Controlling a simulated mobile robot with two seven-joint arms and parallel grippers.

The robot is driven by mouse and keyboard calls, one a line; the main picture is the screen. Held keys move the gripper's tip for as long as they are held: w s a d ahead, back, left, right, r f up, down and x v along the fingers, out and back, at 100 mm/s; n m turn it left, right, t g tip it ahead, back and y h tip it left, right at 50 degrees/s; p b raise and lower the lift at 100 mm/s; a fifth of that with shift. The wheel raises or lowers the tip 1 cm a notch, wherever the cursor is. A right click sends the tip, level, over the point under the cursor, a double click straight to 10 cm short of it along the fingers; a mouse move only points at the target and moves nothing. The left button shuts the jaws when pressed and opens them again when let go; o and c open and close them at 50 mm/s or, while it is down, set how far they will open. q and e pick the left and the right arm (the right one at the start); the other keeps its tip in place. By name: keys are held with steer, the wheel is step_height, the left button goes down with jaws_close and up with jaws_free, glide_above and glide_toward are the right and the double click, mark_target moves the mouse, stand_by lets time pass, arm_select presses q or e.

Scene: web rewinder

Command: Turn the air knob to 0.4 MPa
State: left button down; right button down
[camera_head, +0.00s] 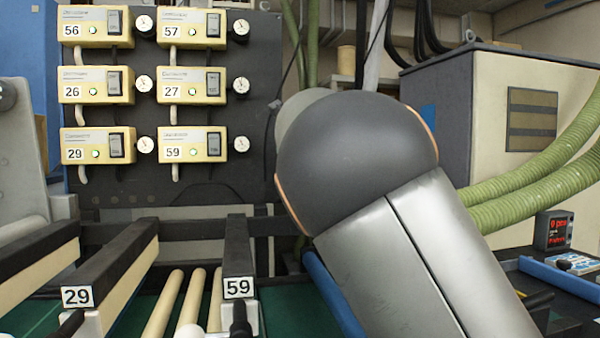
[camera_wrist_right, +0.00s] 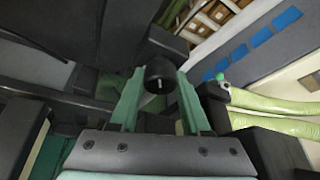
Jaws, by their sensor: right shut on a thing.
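In the right wrist view, the two green fingers of my right gripper (camera_wrist_right: 158,88) are closed on a dark round knob (camera_wrist_right: 160,73) with a small light pin at its centre. In the head view my grey right arm fills the centre right and hides that gripper and the held knob. Cream control boxes, such as box 59 (camera_head: 190,145) and box 29 (camera_head: 92,146), hang on a dark panel, each beside a round white gauge such as this one (camera_head: 242,145). The gauge needles are too small to read. My left gripper is not in view.
Dark-topped bars labelled 29 (camera_head: 125,265) and 59 (camera_head: 238,262) stand below the panel, with cream rollers (camera_head: 190,300) between them. A grey cabinet (camera_head: 500,110) with green hoses (camera_head: 535,185) stands right. A red-lit display (camera_head: 553,231) is at far right.

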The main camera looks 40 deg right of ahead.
steer(key=shift+m+y+b, duration=0.4)
stand_by(0.3)
steer(key=shift+c, duration=1.8)
jaws_free()
